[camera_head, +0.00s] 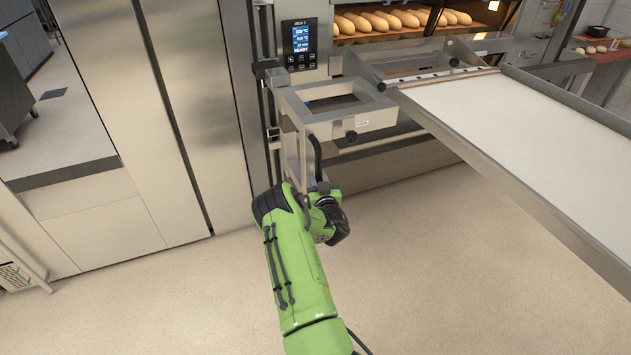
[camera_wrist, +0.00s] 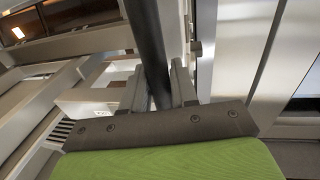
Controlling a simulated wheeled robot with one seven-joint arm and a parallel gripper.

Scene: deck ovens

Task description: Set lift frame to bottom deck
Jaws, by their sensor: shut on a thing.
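The lift frame (camera_head: 373,122) is a grey metal rectangular frame on the front of the oven, beside the upright rail (camera_head: 270,140). It stands lower than the lit deck with loaves. A black bar handle (camera_head: 317,150) hangs at its left side. My gripper (camera_head: 322,187) is at the handle's lower end, partly hidden by my wrist. In the wrist view the black handle (camera_wrist: 146,40) runs between the two fingers of my gripper (camera_wrist: 158,92), which are shut on it. The bottom deck's opening cannot be made out clearly.
A loader with a white belt (camera_head: 520,110) extends to the right, close beside the frame. Loaves (camera_head: 375,22) lie in the lit deck above. Steel cabinet doors (camera_head: 150,90) stand to the left. The floor (camera_head: 430,270) in front is clear.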

